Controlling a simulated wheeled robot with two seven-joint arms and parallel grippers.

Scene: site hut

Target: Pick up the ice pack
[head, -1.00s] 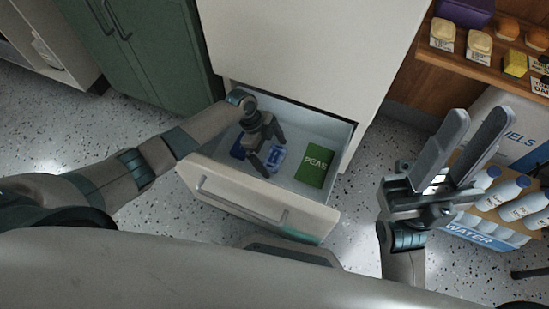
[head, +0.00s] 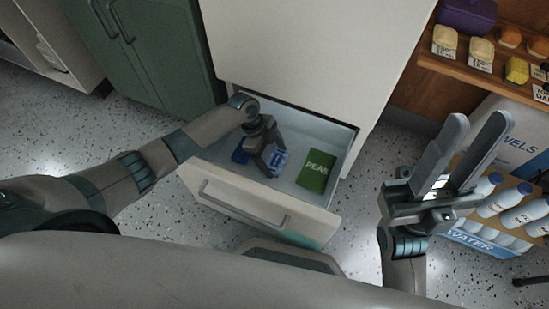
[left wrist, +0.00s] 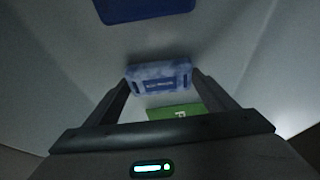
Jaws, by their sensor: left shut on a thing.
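The ice pack (head: 279,160), a pale blue block with a darker label, is in the open drawer (head: 251,198). My left gripper (head: 268,164) reaches down into the drawer and is shut on the ice pack. In the left wrist view the ice pack (left wrist: 160,78) sits between the two fingertips. I cannot tell whether it still touches the drawer floor. My right gripper (head: 472,158) is raised outside the drawer, to the right, with its fingers apart and empty.
A green PEAS packet (head: 316,171) lies right of the ice pack, and a dark blue item (head: 241,154) lies left of it. The drawer walls surround them. A wooden shelf with food (head: 470,70) and a water bottle pack (head: 490,241) stand at the right.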

